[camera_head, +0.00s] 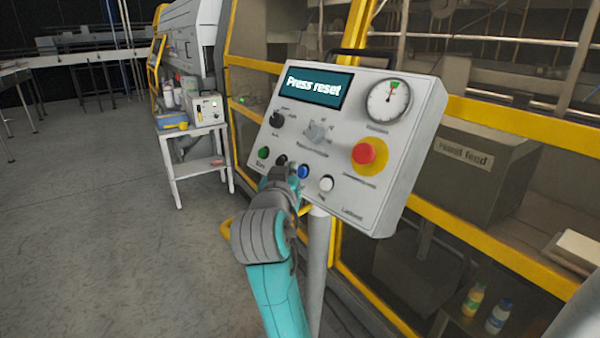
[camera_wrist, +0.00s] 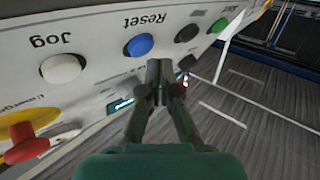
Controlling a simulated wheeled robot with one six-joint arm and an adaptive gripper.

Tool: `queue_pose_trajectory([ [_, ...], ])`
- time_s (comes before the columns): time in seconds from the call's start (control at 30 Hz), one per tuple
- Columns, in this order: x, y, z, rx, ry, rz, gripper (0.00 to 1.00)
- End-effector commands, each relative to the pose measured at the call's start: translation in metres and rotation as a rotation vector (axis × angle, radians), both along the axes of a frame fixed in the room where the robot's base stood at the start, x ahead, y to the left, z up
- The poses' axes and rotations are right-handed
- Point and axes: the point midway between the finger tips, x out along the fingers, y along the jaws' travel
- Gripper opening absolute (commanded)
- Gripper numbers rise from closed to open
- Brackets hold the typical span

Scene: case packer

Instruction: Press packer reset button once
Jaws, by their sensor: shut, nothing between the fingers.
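The control panel (camera_head: 335,188) is a grey tilted box on a post, and its screen (camera_head: 312,90) reads "Press reset". The blue reset button (camera_head: 303,171) sits in the lower row between a black button (camera_head: 281,160) and the white jog button (camera_head: 326,184). In the wrist view the blue button (camera_wrist: 139,45) is beside the printed word "Reset". My gripper (camera_wrist: 160,68) is shut and empty. Its fingertips appear just below the blue button in the wrist view; I cannot tell whether they touch the panel. In the head view my gripper (camera_head: 280,178) is just left of the blue button.
A red emergency stop (camera_head: 364,154) on a yellow ring is at the panel's right, with a gauge (camera_head: 389,99) above it. A green button (camera_head: 263,153) is at the row's left. Yellow machine frame (camera_head: 490,250) stands behind. Open floor (camera_head: 110,240) lies left.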

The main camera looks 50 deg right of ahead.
Motion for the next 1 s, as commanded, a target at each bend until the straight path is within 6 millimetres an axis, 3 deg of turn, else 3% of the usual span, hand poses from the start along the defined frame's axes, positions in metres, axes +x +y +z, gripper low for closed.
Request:
queue_pose_trajectory([
  [1.0, -0.0009, -0.0086, -0.0049, 0.0, 0.0, 0.0, 0.0],
])
